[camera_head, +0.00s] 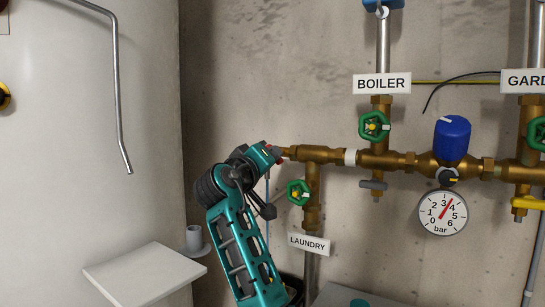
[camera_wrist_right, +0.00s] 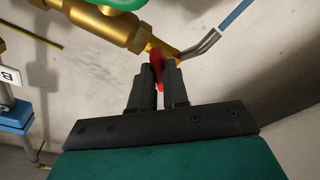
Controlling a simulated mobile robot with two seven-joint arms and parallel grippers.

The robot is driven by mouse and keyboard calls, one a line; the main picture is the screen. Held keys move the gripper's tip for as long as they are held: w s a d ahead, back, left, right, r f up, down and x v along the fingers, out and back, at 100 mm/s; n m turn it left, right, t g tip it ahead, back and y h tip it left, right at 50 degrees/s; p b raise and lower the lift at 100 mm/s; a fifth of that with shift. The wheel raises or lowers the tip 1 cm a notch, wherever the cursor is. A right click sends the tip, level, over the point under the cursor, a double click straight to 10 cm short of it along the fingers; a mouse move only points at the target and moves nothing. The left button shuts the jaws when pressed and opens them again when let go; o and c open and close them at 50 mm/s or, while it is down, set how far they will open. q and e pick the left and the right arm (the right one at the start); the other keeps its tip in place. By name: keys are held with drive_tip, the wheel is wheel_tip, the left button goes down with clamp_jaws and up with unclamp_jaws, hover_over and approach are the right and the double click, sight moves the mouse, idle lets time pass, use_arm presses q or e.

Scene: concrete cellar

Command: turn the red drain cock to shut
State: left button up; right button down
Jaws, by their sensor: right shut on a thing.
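The red drain cock's lever shows in the right wrist view (camera_wrist_right: 157,66) between the fingertips of my right gripper (camera_wrist_right: 161,75). It sits by the brass end of the pipe, where a bent grey spout (camera_wrist_right: 203,44) leads away. In the head view my right gripper (camera_head: 276,152) is at the left end of the brass manifold (camera_head: 316,154) and hides most of the cock. The right gripper is shut on the red lever. How far the lever is turned is hard to tell. My left gripper is not in view.
Close below the manifold is the green LAUNDRY valve wheel (camera_head: 299,192). To the right are the green BOILER wheel (camera_head: 374,126), a blue-capped fitting (camera_head: 452,138) and a pressure gauge (camera_head: 442,212). A white tank (camera_head: 80,170) fills the left. A grey shelf (camera_head: 145,273) stands lower left.

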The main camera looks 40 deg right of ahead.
drive_tip(key=m+b, duration=0.5)
drive_tip(key=shift+g+h, duration=0.4)
drive_tip(key=shift+r, duration=0.1)
